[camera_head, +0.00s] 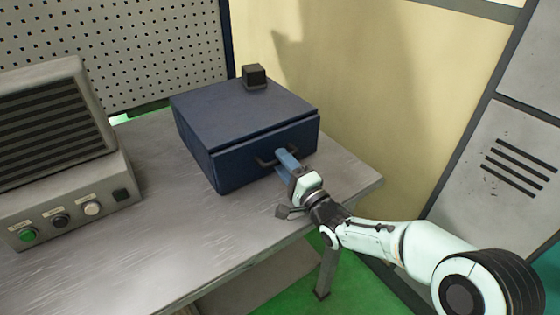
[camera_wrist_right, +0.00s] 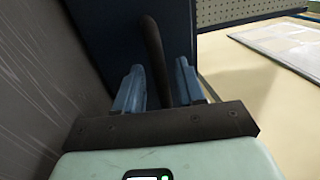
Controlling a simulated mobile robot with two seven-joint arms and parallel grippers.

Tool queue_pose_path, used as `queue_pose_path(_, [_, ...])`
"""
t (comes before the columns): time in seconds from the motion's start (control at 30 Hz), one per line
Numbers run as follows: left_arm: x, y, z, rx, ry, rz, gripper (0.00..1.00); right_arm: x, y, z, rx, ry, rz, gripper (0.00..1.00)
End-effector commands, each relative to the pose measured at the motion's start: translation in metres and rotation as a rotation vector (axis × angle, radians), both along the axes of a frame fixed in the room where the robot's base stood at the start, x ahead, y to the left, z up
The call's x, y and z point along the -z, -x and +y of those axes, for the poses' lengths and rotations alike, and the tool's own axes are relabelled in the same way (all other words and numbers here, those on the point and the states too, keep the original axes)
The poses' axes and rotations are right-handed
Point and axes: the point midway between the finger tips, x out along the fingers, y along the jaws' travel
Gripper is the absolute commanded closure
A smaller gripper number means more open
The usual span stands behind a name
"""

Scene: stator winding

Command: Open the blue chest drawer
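The blue chest (camera_head: 240,105) stands on the grey workbench, its drawer front (camera_head: 235,172) facing the bench's front edge. The drawer looks shut against the chest body. A dark bar handle (camera_head: 262,161) sits on the drawer front; it also shows in the right wrist view (camera_wrist_right: 154,50). My right gripper (camera_head: 281,155) is at the handle. In the right wrist view its two blue fingers (camera_wrist_right: 158,85) stand apart, one on each side of the handle, with gaps visible between. The fingers partly hide the handle in the head view. My left gripper is in neither view.
A small black block (camera_head: 254,76) sits on top of the chest. A grey control box (camera_head: 70,195) with buttons stands at the left of the workbench (camera_head: 190,240). Bare bench top lies before the chest. A grey cabinet (camera_head: 510,170) stands at the right.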

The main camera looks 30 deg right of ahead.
Motion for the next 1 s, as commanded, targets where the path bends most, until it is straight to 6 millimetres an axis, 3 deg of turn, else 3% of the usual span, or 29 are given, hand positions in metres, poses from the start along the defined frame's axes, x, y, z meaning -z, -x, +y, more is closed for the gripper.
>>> queue_pose_path(0.13, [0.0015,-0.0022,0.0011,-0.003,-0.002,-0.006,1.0,-0.0021,-0.0121,0.0014,-0.001,-0.001,-0.001,0.61])
queue_pose_path(0.47, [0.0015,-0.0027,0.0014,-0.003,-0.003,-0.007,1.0,-0.0031,-0.015,0.0016,0.0,-0.001,0.0,0.61])
queue_pose_path(0.57, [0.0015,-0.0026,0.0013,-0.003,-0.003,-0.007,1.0,-0.0031,-0.0148,0.0016,0.0,-0.001,0.0,0.94])
queue_pose_path(0.6, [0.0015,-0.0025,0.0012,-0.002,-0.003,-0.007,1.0,-0.0031,-0.0148,0.0016,0.0,-0.001,0.0,1.0])
queue_pose_path(1.0, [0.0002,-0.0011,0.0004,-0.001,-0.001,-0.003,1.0,-0.003,-0.0147,0.0018,-0.001,-0.001,0.0,1.0])
